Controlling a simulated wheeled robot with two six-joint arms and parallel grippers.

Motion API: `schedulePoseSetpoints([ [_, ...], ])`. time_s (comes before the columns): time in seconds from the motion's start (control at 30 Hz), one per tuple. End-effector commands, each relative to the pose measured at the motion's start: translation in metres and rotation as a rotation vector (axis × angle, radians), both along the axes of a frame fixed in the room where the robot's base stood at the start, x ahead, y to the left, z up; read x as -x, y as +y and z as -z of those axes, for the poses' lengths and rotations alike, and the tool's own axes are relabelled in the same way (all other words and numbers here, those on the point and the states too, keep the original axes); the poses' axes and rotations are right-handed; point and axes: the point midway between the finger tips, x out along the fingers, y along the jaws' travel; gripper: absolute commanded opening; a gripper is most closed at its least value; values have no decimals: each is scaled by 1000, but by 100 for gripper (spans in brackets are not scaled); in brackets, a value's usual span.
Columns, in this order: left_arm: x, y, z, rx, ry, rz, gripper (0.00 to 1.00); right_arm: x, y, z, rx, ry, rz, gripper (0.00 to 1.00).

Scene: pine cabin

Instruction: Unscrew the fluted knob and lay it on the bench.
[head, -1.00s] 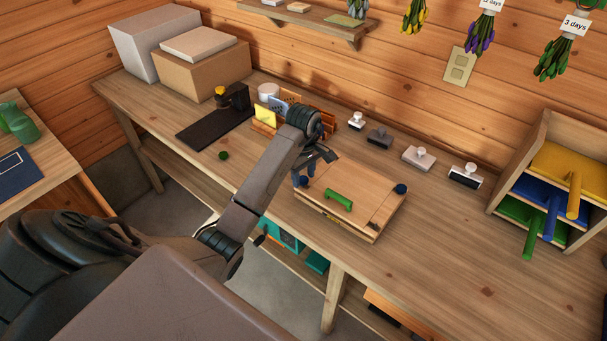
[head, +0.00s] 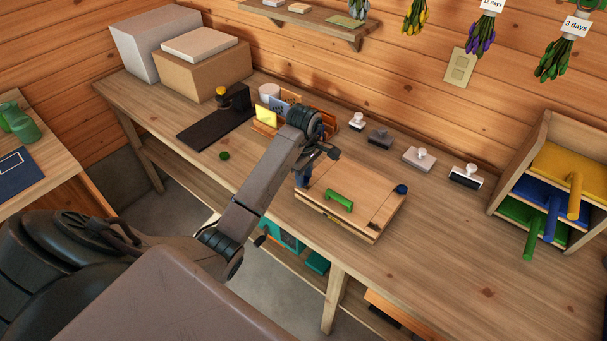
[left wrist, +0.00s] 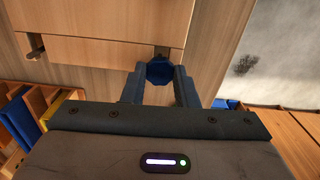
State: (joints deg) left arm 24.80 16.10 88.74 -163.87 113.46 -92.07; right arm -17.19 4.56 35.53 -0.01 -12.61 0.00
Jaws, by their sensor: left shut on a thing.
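A wooden press-like box (head: 363,208) with a green handle (head: 339,201) on its lid stands on the bench (head: 455,265). A blue fluted knob (left wrist: 160,70) sits at a slot in the box's edge in the left wrist view. My left gripper (left wrist: 160,84) is shut on this knob, one finger on each side. In the head view my left gripper (head: 308,172) is at the box's left corner and its fingers mostly hide that knob. A second blue knob (head: 401,189) is at the box's right corner. My right gripper is not in view.
A small dark green round thing (head: 224,156) lies on the bench left of my arm. Several stamps (head: 379,138) stand along the back. A shelf unit (head: 548,175) with coloured handles is at the right. The bench right of the box is clear.

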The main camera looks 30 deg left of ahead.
Motion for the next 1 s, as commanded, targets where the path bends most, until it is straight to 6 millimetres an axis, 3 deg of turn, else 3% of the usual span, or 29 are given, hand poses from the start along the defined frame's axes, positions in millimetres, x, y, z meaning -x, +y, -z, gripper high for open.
schedulePoseSetpoints([
  [0.47,-2,2,-2,2,-2,-1082,0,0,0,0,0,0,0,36],
  [0.67,-2,2,-7,2,-1,-1059,0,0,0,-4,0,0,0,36],
  [1.0,-1,2,-35,2,-1,-1057,0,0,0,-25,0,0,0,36],
])
